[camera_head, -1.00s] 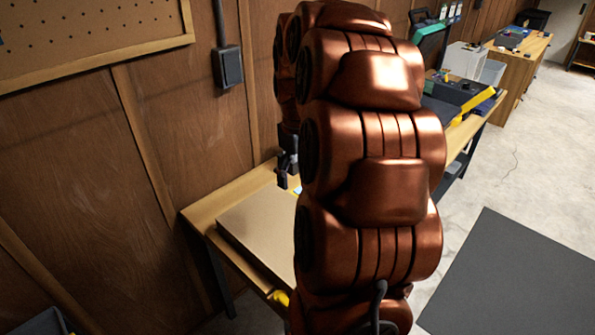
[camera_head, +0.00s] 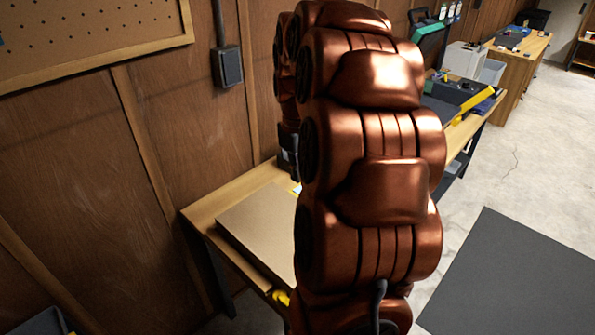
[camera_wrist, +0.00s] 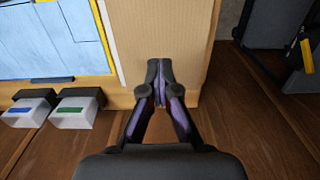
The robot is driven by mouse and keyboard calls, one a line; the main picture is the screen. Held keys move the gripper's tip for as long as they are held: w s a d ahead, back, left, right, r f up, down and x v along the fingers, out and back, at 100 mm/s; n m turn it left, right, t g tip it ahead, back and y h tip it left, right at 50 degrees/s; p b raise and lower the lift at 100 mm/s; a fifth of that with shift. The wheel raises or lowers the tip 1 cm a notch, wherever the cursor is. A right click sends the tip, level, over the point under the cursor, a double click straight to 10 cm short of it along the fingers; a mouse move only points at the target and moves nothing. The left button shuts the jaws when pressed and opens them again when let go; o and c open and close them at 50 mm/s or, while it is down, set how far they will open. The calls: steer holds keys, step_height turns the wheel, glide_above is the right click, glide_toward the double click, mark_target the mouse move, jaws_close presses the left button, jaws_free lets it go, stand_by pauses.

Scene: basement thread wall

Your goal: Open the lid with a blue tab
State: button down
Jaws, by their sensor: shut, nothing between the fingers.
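In the wrist view, a pale box with a blue tab (camera_wrist: 22,111) stands at the left edge, against the wooden strip, with a dark part behind it. A similar pale box with a green tab (camera_wrist: 70,111) is just to its right. My gripper (camera_wrist: 160,88) is shut and empty, its fingertips over the edge of a tan board, well to the right of both boxes. In the head view my arm hides the fingertips, and neither box can be made out.
The tan board (camera_wrist: 160,35) lies beside a blue, yellow-edged panel (camera_wrist: 50,40) in the wrist view. A dark object with a yellow tag (camera_wrist: 305,52) is at the right. In the head view, the tan board (camera_head: 258,228) lies on the wooden bench by the wall.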

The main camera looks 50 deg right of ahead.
stand_by(0.5)
steer(key=shift+c, duration=1.2)
jaws_free()
steer(key=shift+r, duration=0.15)
step_height(320, 180, up, 12)
stand_by(0.3)
